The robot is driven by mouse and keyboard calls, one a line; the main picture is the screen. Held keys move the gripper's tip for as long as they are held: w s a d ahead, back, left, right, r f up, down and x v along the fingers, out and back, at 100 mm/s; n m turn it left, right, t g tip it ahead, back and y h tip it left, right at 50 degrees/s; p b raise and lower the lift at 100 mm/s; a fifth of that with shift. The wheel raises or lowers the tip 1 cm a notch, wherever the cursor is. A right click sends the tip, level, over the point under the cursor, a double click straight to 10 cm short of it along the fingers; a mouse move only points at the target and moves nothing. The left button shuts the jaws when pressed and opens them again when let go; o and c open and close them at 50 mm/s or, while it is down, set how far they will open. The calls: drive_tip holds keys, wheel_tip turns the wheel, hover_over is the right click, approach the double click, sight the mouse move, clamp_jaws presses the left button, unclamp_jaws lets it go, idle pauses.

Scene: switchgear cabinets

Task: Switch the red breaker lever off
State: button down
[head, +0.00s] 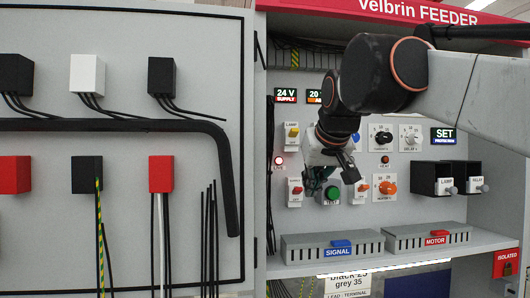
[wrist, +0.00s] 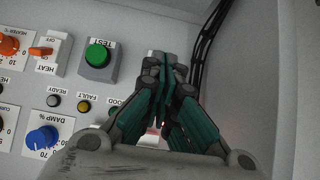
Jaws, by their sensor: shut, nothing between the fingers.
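The red breaker lever (head: 296,190) sits on a small white plate at the lower left of the control panel in the head view. My gripper (head: 309,188) is just right of it in that view, with its fingers toward the panel. In the wrist view my gripper (wrist: 163,62) is shut and empty, its fingertips over a pale plate right of the green TEST button (wrist: 98,55). The fingers hide most of that plate, and the red lever cannot be made out there. Whether the fingertips touch the lever cannot be told. The lever's position is too small to read.
A yellow lamp lever (head: 293,132) is above. The orange heat lever (head: 362,188) and an orange knob (head: 388,187) are to the right. Grey trunking (head: 332,250) runs below. In the wrist view, black cables (wrist: 207,40) and the cabinet side wall are close to the gripper's right.

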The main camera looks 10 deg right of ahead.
drive_tip(key=w+r+p, duration=0.3)
drive_tip(key=r, duration=0.8)
drive_tip(key=shift+w+t+p, duration=0.3)
drive_tip(key=shift+p, duration=0.1)
drive_tip(key=p, duration=0.1)
hover_over(297, 191)
drive_tip(key=w, duration=0.2)
drive_tip(key=f, duration=0.5)
drive_tip(key=shift+d+f, duration=0.3)
drive_tip(key=shift+d, duration=0.1)
drive_tip(key=f, duration=0.1)
drive_tip(key=s+f, duration=0.1)
drive_tip(key=f, duration=0.1)
drive_tip(key=shift+s+f, duration=0.2)
drive_tip(key=shift+f, duration=0.25)
drive_tip(key=shift+w+f, duration=0.2)
drive_tip(key=shift+s+r, duration=0.1)
drive_tip(key=shift+s, duration=0.05)
